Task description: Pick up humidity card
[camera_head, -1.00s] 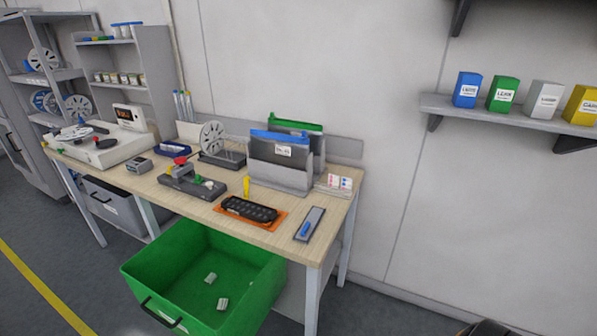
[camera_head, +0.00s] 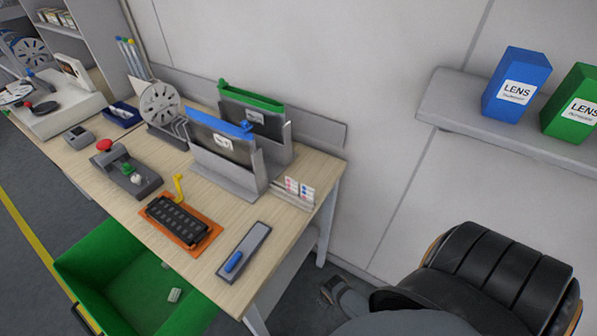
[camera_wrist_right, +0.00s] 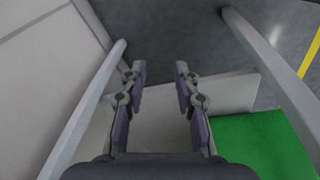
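Two small white cards with pink and blue dots, which look like humidity cards (camera_head: 299,189), stand upright side by side in a low holder at the table's right back edge in the head view. My right gripper (camera_wrist_right: 160,82) is open and empty in the right wrist view, with its two fingers apart over the floor near the table legs. No card shows in that view. In the head view a grey part low beside the table's right leg may belong to my right arm; its fingers are not clear there. My left gripper is not in view.
Left of the cards stand file holders with a blue-topped folder (camera_head: 221,149) and a green-topped one (camera_head: 247,109). A grey tray with a blue item (camera_head: 245,252) and an orange mat (camera_head: 207,239) lie in front. A green bin (camera_head: 110,257) sits below; a shelf (camera_head: 450,105) is at right.

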